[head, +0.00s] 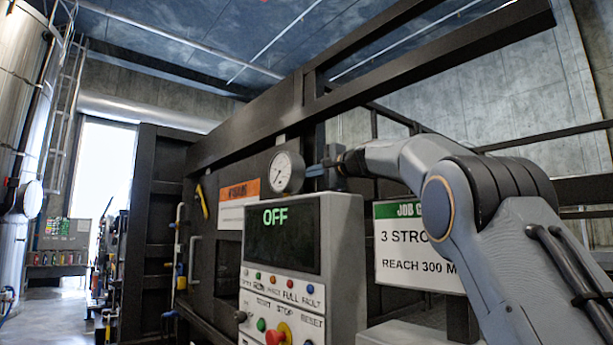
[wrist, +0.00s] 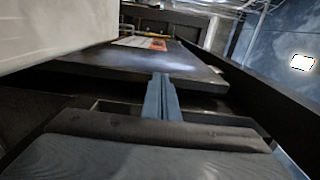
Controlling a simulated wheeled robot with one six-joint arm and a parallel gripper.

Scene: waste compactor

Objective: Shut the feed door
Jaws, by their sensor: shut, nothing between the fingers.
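A dark panel with an orange-and-white warning label, which looks like the feed door (head: 228,250), stands behind the control box in the head view. In the wrist view, the same labelled panel (wrist: 190,66) runs away from me, its near edge crossing the middle. A dark gap shows below that edge; I cannot tell how far the door is open. My gripper (head: 322,169) is above the control box, beside the gauge, partly lost against dark metal. In the wrist view, my gripper's fingers (wrist: 161,80) are together and empty, their tips at the panel's near edge; contact is unclear.
The control box (head: 300,270) reads OFF and has several buttons and a red stop knob (head: 278,334). A round gauge (head: 286,172) sits above it. A job sign (head: 392,262) is partly behind my arm. A long dark beam (head: 400,60) crosses overhead. Open floor (head: 55,315) lies at left.

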